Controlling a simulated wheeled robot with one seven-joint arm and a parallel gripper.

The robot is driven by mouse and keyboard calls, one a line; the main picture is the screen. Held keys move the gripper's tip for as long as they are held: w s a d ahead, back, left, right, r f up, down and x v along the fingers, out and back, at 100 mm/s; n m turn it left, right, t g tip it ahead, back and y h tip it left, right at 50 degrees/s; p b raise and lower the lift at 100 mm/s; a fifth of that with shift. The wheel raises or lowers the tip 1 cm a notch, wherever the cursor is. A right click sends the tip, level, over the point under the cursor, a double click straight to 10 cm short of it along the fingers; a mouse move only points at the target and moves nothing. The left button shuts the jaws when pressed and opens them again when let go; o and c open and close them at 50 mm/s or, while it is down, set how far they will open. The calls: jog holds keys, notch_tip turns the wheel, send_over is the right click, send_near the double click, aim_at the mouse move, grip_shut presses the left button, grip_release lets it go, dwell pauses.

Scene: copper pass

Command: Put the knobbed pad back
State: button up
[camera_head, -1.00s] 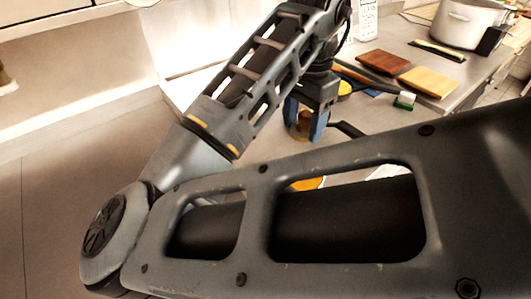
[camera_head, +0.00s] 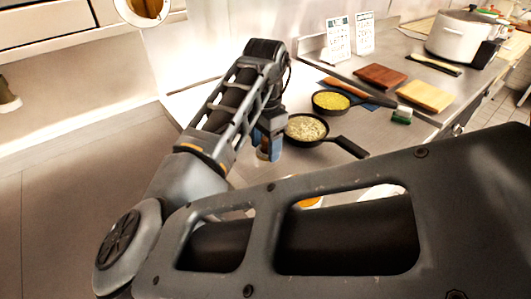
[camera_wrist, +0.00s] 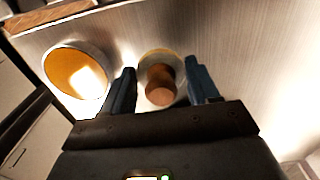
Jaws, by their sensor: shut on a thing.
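The knobbed pad (camera_wrist: 160,85) shows in the wrist view as a brown round knob on a pale disc with a yellowish edge. It sits between the two blue fingers of my gripper (camera_wrist: 162,70), which is shut on it. In the head view my gripper (camera_head: 268,148) is over the left part of the steel counter, left of a pan, with a bit of brown between its fingers. Whether the pad touches the counter cannot be told.
A white-rimmed bowl (camera_wrist: 78,72) with orange inside stands left of the pad in the wrist view. A pan (camera_head: 306,128) and a smaller pan (camera_head: 331,102) lie right of my gripper. A brown board (camera_head: 381,76), yellow board (camera_head: 425,95) and pot (camera_head: 462,36) stand farther right.

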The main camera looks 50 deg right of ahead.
aim_at(265, 147)
jog(key=shift+f+p, duration=0.3)
jog(key=shift+f, duration=1.45)
jog(key=shift+f, duration=0.1)
jog(key=o, duration=0.9)
jog(key=shift+o, duration=0.2)
notch_tip(265, 147, up, 12)
jog(key=shift+r+b, duration=0.15)
jog(key=shift+b, duration=0.55)
